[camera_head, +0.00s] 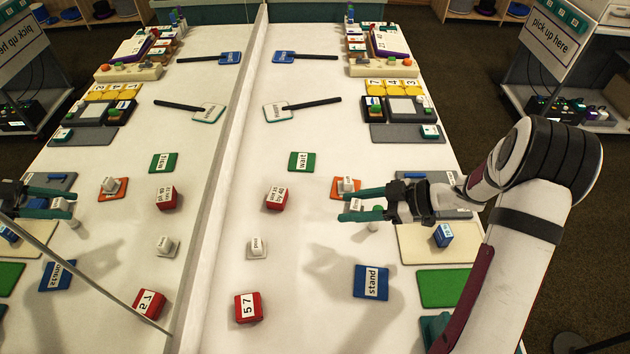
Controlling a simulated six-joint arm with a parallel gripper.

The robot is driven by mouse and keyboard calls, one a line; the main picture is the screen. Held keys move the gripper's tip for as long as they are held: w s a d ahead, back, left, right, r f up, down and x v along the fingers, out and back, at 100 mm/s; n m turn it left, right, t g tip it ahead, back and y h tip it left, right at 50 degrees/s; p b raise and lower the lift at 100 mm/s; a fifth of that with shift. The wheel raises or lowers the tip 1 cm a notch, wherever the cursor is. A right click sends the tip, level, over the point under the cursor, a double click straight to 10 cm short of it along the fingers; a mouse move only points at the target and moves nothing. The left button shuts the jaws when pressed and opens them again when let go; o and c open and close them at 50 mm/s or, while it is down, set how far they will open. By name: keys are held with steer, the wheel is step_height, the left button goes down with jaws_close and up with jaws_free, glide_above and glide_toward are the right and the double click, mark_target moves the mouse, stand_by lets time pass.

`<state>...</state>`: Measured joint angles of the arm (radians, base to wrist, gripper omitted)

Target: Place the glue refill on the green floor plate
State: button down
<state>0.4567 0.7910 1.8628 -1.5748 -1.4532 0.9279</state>
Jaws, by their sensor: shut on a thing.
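My gripper (353,204) is over the right side of the white table, its teal fingers pointing left. It is shut on a small pale piece with a green part (374,226), which hangs between and below the fingers; I take it to be the glue refill, though the fingers partly hide it. A plain bare green plate (443,288) lies at the right table edge, nearer the camera than my gripper and apart from it. A smaller green plate marked "wait" (305,161) lies farther back, left of my gripper.
An orange plate with a white block (345,186) lies just behind my fingers. A beige plate (415,245) bears a blue box (444,235). A blue "stand" plate (371,282) and red blocks (248,307) lie nearer. A mirror at left reflects the table.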

steer(key=w+r+m+t+h, duration=0.1)
steer(key=w+m+t+h, duration=0.65)
steer(key=w, duration=0.95)
steer(key=m, duration=0.3)
glide_above(301, 169)
steer(key=shift+t, duration=0.45)
step_height(301, 169, down, 7)
steer(key=shift+d+f, duration=0.1)
steer(key=shift+d, duration=0.05)
step_height(301, 169, down, 3)
steer(key=shift+f, duration=0.5)
steer(key=shift+f, duration=0.15)
steer(key=shift+c, duration=1.3)
jaws_free()
